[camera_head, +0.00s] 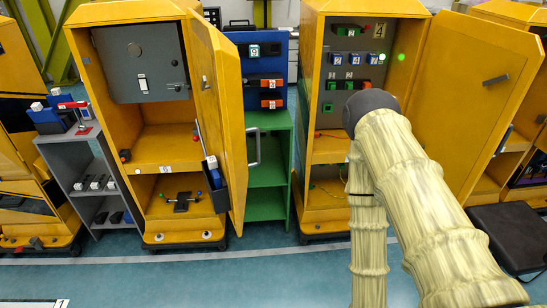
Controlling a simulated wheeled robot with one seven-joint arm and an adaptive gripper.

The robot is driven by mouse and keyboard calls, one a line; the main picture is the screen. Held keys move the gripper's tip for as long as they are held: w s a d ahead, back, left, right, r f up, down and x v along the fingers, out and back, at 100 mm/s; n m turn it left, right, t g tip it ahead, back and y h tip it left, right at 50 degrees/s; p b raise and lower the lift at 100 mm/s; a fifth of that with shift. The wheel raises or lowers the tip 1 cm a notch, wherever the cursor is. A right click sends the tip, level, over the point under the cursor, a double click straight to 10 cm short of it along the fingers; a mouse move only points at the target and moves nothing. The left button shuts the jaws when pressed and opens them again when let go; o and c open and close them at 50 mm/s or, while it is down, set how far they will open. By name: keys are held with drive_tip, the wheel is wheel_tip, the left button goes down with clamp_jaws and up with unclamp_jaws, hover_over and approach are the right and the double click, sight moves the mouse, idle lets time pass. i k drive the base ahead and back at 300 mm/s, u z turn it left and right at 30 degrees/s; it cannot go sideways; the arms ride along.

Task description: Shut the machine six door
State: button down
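Two yellow cabinets stand with doors open. The left cabinet (97,95) has its door (222,115) swung out on its right side. The right cabinet (312,60) has a wide door (480,90) swung far open to the right, with a dark handle (495,80). A "4" label (380,30) is on the right cabinet's panel. The left cabinet's lower label (165,169) is too small to read surely. I cannot tell which door is machine six's. My arm rises in front of the right cabinet, hiding part of it. My gripper is not visible.
A grey shelf unit (68,160) stands left of the left cabinet. A green cabinet (268,205) sits between the yellow ones. A blue holder (214,185) hangs on the left door. A black box (510,237) is at lower right.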

sight(214, 56)
drive_tip(key=i, duration=0.95)
